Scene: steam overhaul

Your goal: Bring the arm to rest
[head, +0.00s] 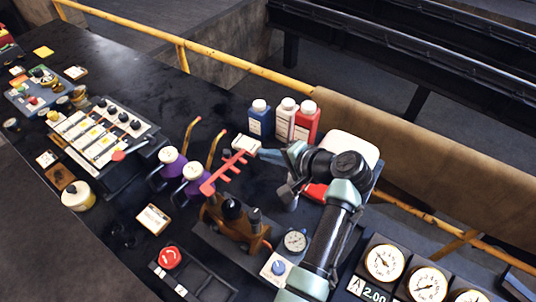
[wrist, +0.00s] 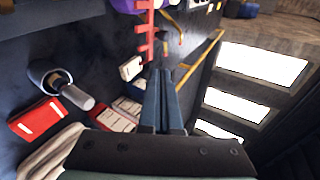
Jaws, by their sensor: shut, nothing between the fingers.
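My gripper (head: 264,153) is at the end of my arm, which reaches in from the lower right of the head view. Its two blue-grey fingers are together with nothing between them; they also show shut in the wrist view (wrist: 160,75). The fingers are above the dark bench, beside a white block (head: 246,143) at the end of a red toothed bar (head: 226,174). I cannot tell whether they touch the block. The red bar also shows beyond the fingertips in the wrist view (wrist: 146,35).
Blue (head: 260,120), white (head: 286,119) and red (head: 306,122) bottles stand close behind the gripper. Purple-bodied items (head: 193,180) with orange handles stand left. A dial gauge (head: 295,241) is near my arm. A yellow rail (head: 240,77) runs along the bench's far edge.

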